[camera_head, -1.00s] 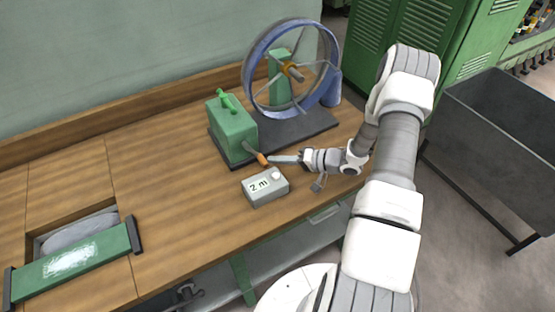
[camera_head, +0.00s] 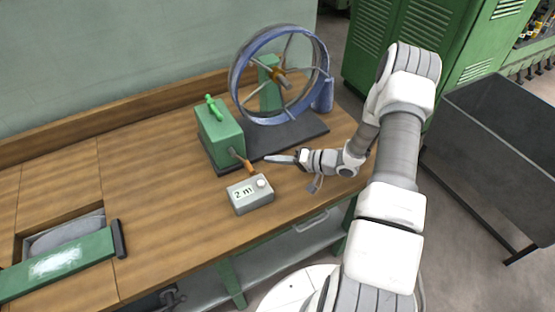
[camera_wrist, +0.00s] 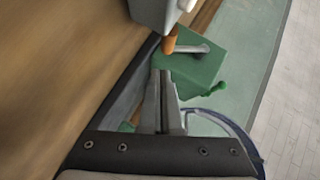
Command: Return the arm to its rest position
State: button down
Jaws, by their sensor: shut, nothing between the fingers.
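My gripper (camera_head: 282,159) is shut and empty, held over the workbench at the right of the orange crank handle (camera_head: 249,167). In the wrist view the closed fingers (camera_wrist: 163,90) point toward the green box (camera_wrist: 195,68) and the orange handle (camera_wrist: 171,40). The green box (camera_head: 220,135) carries a green lever on top and stands on a dark base with the blue spoked wheel (camera_head: 240,80). The fingertips look close to the handle but apart from it. My arm reaches in from the right side of the head view.
A grey counter box reading "2 m" (camera_head: 250,194) sits on the wooden bench (camera_head: 150,180) in front of the crank. A green-framed roller (camera_head: 60,262) lies at the left. A dark metal bin (camera_head: 490,140) and green lockers (camera_head: 400,40) stand at the right.

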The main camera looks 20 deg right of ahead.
jog(key=v, duration=0.3)
jog(key=b+v, duration=0.1)
jog(key=v, duration=0.6)
jog(key=shift+d+f+b, duration=0.15)
jog(key=shift+f+b, duration=0.15)
jog(key=w+d+r+n+t+h, duration=0.1)
jog(key=w+d+r+h, duration=0.1)
jog(key=w+r+h, duration=0.5)
jog(key=w+d+r+n+t+h, duration=0.1)
jog(key=w+d+r+h, duration=0.15)
jog(key=r, duration=0.75)
jog(key=s+r+h, duration=0.3)
jog(key=r+h, duration=0.1)
jog(key=r, duration=0.4)
jog(key=s+a+r+g+h, duration=0.1)
jog(key=s+a+r, duration=0.2)
jog(key=s, duration=0.3)
jog(key=s+a+r+g, duration=0.1)
jog(key=s+a+r, duration=0.15)
jog(key=s, duration=0.25)
jog(key=s+a+g+y, duration=0.1)
jog(key=s+a, duration=0.4)
jog(key=s, duration=0.3)
jog(key=s+a+n+g+y, duration=0.1)
jog(key=s+a+g+y, duration=0.1)
jog(key=s+a, duration=0.3)
jog(key=s, duration=0.3)
jog(key=shift+s+a+n, duration=0.2)
jog(key=shift+n, duration=0.1)
jog(key=shift+w, duration=0.1)
